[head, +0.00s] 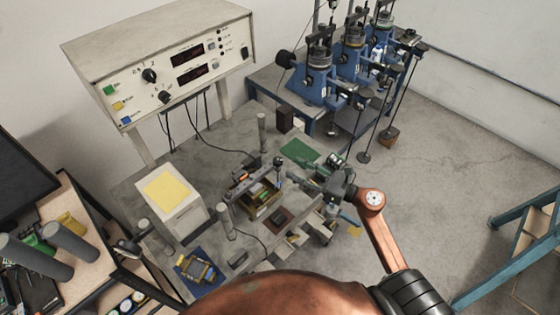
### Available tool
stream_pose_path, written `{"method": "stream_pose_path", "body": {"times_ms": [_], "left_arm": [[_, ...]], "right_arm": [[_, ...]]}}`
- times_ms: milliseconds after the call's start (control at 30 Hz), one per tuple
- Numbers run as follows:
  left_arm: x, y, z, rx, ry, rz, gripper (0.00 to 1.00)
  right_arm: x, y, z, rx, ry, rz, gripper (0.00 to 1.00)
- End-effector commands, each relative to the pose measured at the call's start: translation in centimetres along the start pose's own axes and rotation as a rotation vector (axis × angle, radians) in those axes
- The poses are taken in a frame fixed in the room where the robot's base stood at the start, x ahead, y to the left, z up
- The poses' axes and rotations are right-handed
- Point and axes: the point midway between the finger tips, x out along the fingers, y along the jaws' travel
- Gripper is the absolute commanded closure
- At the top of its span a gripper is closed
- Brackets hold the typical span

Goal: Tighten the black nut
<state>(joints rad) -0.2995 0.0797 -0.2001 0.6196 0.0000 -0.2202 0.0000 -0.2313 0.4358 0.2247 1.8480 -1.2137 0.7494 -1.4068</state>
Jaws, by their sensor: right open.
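A small dark knob-like piece, which looks like the black nut (278,161), stands at the top of a post on the lever frame (240,184) in the middle of the bench. It is too small to make out its thread or seating. My right gripper (291,174) comes in from the right, its fingers pointing left toward the nut. It is open and just beside the nut; whether it touches cannot be told. My left gripper is not clearly visible.
A control box (165,65) with dials and displays stands behind the bench. A white box with a yellow top (168,190) is left of the frame. Blue machines (318,85) stand at the back right. Upright grey posts (262,132) rise around the frame.

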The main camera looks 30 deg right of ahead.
Motion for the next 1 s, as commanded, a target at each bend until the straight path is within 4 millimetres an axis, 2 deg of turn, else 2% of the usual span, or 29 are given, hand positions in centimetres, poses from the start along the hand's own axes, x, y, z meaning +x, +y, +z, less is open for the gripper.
{"method": "stream_pose_path", "body": {"times_ms": [300, 500, 833, 1000], "left_arm": [[-1.5, -0.1, -0.3, 0.000, 0.002, 0.000, 1.00], [-2.0, -0.1, -0.3, 0.000, 0.003, 0.000, 1.00], [-2.0, -0.1, -0.4, -0.001, 0.003, 0.000, 1.00], [-2.0, -0.1, -0.4, 0.000, 0.004, 0.000, 1.00]], "right_arm": [[4.8, 0.1, 0.4, 0.002, -0.004, 0.002, 0.59], [6.9, 0.1, 0.2, 0.003, -0.003, 0.001, 0.59], [7.4, 0.1, 0.1, 0.003, -0.002, 0.002, 0.59], [7.3, 0.1, 0.1, 0.003, -0.002, 0.001, 0.69]]}}
